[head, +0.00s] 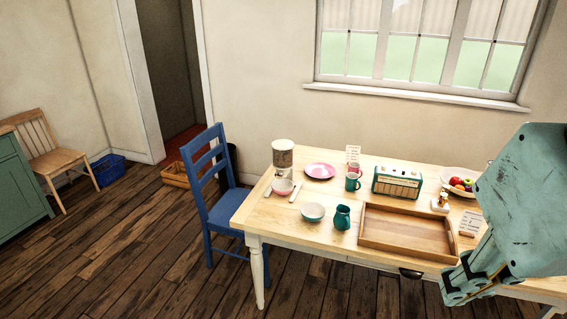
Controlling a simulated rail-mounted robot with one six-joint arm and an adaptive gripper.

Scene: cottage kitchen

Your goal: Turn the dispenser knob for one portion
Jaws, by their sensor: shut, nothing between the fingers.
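The dispenser (283,157) stands at the left end of the wooden table, with a clear upper part and a light lower part. Its knob is too small to make out. A small pink-and-white bowl (283,187) sits at its foot, at the front. My gripper (462,286) is at the lower right of the head view, close to the camera. It appears shut and empty, far to the right of the dispenser and not touching it. Its fingertips are hard to make out.
On the table (285,220) are a pink plate (320,171), pale bowl (312,212), teal jug (342,218), mugs (352,182), radio (397,181), wooden tray (408,233) and fruit bowl (449,176). A blue chair (212,190) stands at the left end. The floor in front is clear.

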